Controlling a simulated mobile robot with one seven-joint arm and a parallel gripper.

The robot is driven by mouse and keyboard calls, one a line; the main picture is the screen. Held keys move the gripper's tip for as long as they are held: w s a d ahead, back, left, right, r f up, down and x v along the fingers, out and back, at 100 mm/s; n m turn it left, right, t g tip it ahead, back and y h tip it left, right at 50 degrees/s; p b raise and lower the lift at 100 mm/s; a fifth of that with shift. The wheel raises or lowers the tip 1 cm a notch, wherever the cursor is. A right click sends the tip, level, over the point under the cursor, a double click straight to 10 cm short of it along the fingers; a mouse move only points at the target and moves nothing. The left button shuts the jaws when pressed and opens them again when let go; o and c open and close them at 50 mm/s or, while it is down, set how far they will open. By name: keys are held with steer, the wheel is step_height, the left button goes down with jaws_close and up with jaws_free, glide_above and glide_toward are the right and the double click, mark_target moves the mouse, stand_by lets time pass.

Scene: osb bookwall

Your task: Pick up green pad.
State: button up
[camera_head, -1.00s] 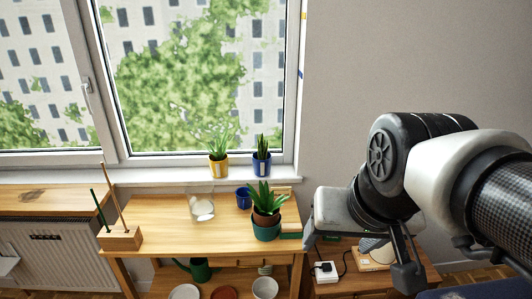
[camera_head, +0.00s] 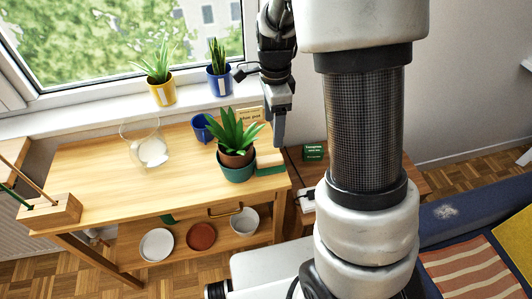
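A two-tone block (camera_head: 270,162), tan on top with a green layer (camera_head: 271,171) along its lower edge, lies at the right end of the wooden table, beside the potted plant. This green layer may be the green pad; I cannot be sure. A small dark green card or box with pale lettering (camera_head: 314,152) stands on the lower side table to the right. My gripper (camera_head: 279,140) points down just above and behind the two-tone block, apart from it as far as I can see. Its fingers overlap in this view, so its opening is hidden.
A succulent in a green pot (camera_head: 237,170) stands close left of the block. Behind it are a blue cup (camera_head: 202,128) and a small wooden sign (camera_head: 250,115). A glass vessel (camera_head: 143,145) is further left. Dishes sit on the lower shelf. The table's left middle is clear.

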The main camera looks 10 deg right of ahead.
steer(key=b, duration=0.1)
glide_toward(270, 159)
steer(key=f, duration=0.5)
steer(key=shift+w+d+f, duration=0.1)
steer(key=shift+w+d, duration=0.05)
steer(key=shift+d, duration=0.25)
steer(key=shift+a+f+b, duration=0.2)
steer(key=shift+a+f, duration=0.05)
steer(key=shift+f, duration=1.1)
steer(key=shift+a+f+b, duration=0.15)
steer(key=shift+a+f, duration=0.05)
steer(key=shift+f, duration=1.15)
steer(key=c, duration=1.1)
steer(key=shift+c, duration=0.2)
steer(key=d+r, duration=0.8)
steer(key=d, duration=0.6)
steer(key=shift+p, duration=0.3)
